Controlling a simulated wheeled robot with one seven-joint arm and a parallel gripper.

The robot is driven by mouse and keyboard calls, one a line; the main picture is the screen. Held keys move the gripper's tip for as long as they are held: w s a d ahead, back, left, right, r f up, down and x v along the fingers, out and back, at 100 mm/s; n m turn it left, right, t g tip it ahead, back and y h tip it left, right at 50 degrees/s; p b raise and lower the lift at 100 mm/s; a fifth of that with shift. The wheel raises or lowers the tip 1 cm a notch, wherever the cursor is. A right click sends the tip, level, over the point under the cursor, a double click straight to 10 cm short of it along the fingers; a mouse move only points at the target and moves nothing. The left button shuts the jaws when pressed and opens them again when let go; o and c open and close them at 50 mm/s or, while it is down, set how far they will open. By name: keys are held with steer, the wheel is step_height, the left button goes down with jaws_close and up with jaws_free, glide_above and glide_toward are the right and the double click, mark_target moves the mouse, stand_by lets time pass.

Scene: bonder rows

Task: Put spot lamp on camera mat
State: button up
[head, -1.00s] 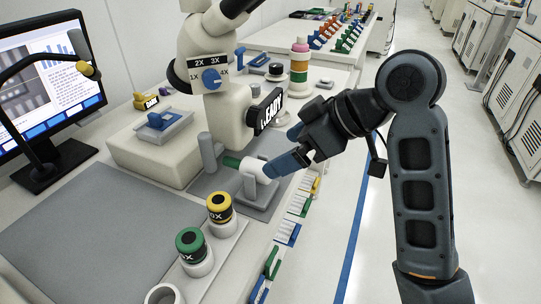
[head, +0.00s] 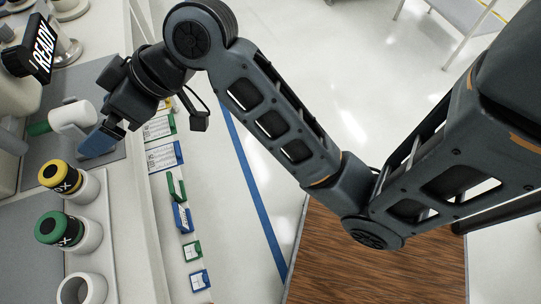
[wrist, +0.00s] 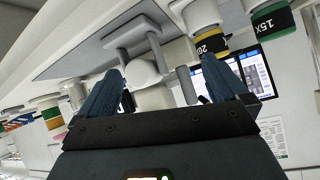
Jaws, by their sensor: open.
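A white cylinder with a green end, seemingly the spot lamp (head: 72,116), rests in a grey stand at the bench edge. My gripper (head: 97,141) is beside its right end, with a blue finger close to it; contact cannot be told. In the wrist view my gripper (wrist: 163,80) is open, and the white lamp body (wrist: 143,74) shows between and beyond the fingers.
Yellow-banded (head: 60,178) and green-banded (head: 62,230) lenses and an empty white holder (head: 82,290) stand just in front of the lamp. The READY sign (head: 42,48) is at upper left.

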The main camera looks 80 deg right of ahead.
steer(key=s+f+m+t+h, duration=0.1)
steer(key=s+f+m+h, duration=0.1)
steer(key=s+f, duration=0.35)
steer(key=s+f+m+t+h, duration=0.1)
steer(key=s+f+m+h, duration=0.15)
steer(key=s, duration=0.55)
steer(key=s+d+r+n+t, duration=0.1)
steer(key=s+r, duration=0.3)
steer(key=s, duration=1.3)
steer(key=shift+s+d+r+t+h, duration=0.15)
steer(key=shift+s+t+h, duration=0.15)
steer(key=shift+t, duration=0.5)
steer(key=shift+w+n, duration=0.1)
steer(key=shift+n, duration=0.15)
